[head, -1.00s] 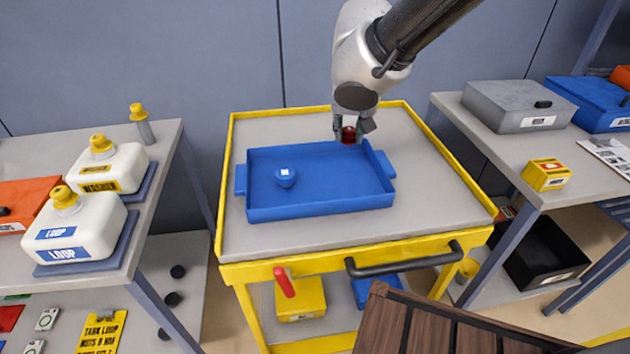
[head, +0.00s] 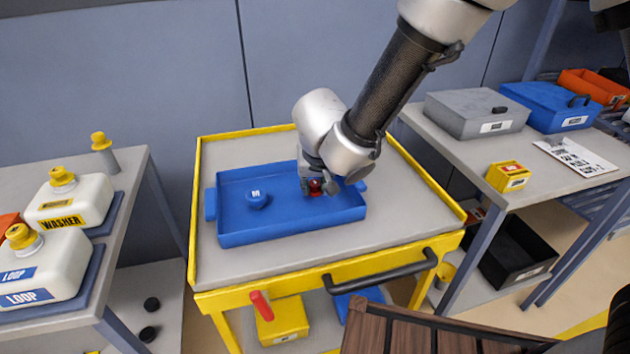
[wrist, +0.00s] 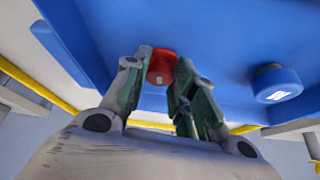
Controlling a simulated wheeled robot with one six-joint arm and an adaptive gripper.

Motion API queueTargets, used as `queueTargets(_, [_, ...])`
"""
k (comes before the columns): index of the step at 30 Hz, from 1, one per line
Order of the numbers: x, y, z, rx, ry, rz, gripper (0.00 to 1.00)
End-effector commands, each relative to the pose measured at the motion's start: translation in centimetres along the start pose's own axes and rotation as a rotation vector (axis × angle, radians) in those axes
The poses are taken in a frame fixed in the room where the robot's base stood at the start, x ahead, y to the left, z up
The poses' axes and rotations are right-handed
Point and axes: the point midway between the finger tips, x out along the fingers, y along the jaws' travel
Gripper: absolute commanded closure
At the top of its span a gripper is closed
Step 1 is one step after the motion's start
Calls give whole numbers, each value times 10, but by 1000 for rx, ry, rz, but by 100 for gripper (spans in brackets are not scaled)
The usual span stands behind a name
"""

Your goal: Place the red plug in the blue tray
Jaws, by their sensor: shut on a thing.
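The red plug (head: 315,187) is held in my gripper (head: 317,188), which is shut on it over the right part of the blue tray (head: 290,227). In the wrist view the red plug (wrist: 162,67) sits between the fingertips of my gripper (wrist: 158,75), with the blue tray (wrist: 215,45) behind it. I cannot tell whether the plug touches the tray floor. A blue cap (head: 257,200) marked M lies in the left part of the tray; it also shows in the wrist view (wrist: 277,83).
The tray stands on a grey cart top with a yellow rim (head: 194,225). White jugs (head: 75,203) stand on the left bench. A grey case (head: 475,113), a blue case (head: 550,105) and a yellow box (head: 508,177) stand on the right bench. The tray's middle floor is clear.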

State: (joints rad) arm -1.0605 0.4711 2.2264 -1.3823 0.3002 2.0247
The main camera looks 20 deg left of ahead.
Motion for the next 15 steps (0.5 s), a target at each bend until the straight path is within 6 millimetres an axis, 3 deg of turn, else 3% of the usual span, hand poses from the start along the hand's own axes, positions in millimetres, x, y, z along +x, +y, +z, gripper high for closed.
queueTargets(7, [2, 0, 1, 1, 0, 1, 89])
queueTargets(8, [2, 0, 1, 1, 0, 0, 72])
queueTargets(11, [2, 0, 1, 1, 1, 0, 54])
queueTargets(15, [2, 0, 1, 1, 1, 0, 52])
